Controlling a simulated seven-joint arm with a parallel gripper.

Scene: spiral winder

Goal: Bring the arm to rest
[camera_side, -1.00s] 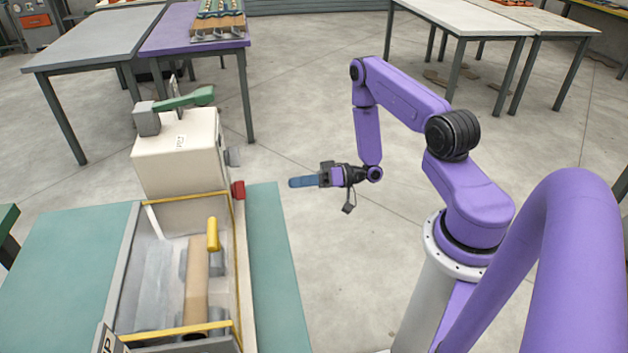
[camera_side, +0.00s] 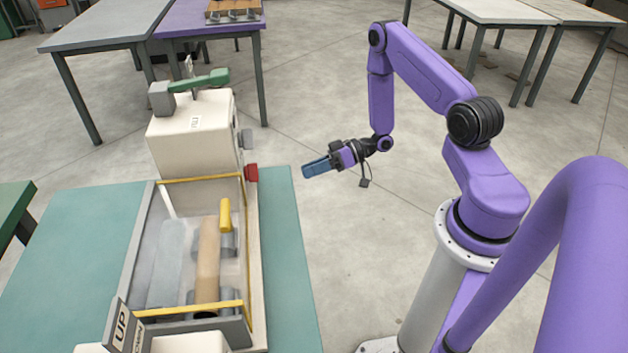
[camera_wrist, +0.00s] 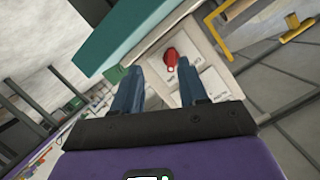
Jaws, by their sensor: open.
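My gripper (camera_side: 310,169) hangs in free air to the right of the winder machine, its blue fingers pointing left toward the machine. In the wrist view its two blue fingers (camera_wrist: 160,88) stand apart with nothing held between them. The winder (camera_side: 196,140) is a cream housing with a clear-covered bay, and it stands on a teal table (camera_side: 285,270). A red knob (camera_side: 251,173) sits on its right side; in the wrist view the red knob (camera_wrist: 171,58) appears beyond the fingers, apart from them.
A yellow handle (camera_side: 226,215) rises at the winder's cover. A green lever (camera_side: 203,80) sits on top of the housing. Grey and purple tables (camera_side: 110,30) stand behind, and pale tables (camera_side: 490,14) at the back right. The floor around my gripper is clear.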

